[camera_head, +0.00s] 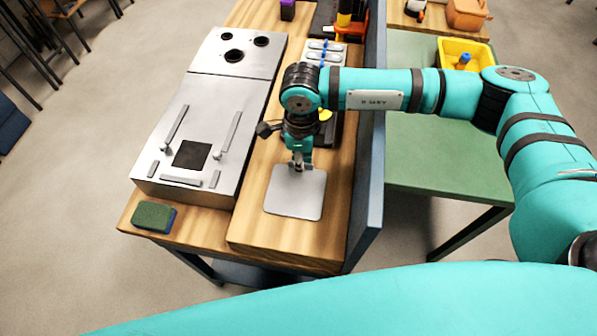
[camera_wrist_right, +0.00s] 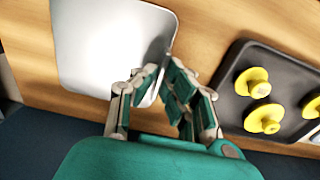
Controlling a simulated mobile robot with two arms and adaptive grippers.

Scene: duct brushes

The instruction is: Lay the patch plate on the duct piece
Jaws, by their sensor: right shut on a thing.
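The patch plate (camera_head: 295,195) is a flat grey square with rounded corners. It is over the wooden board, right of the duct piece; I cannot tell whether it touches the wood. My right gripper (camera_head: 299,163) is shut on its far edge. In the right wrist view the plate (camera_wrist_right: 100,45) reaches between the fingers of the right gripper (camera_wrist_right: 161,76). The duct piece (camera_head: 215,105) is a long metal box with a dark square opening (camera_head: 192,155) near its front end and raised strips around it. My left gripper is not in view.
A green sponge-like block (camera_head: 153,217) lies at the table's front left. A blue-grey panel (camera_head: 370,160) stands along the right side. A dark tray (camera_wrist_right: 270,92) with several yellow knobs is beside the gripper. A yellow bin (camera_head: 467,54) stands on the green table (camera_head: 420,150).

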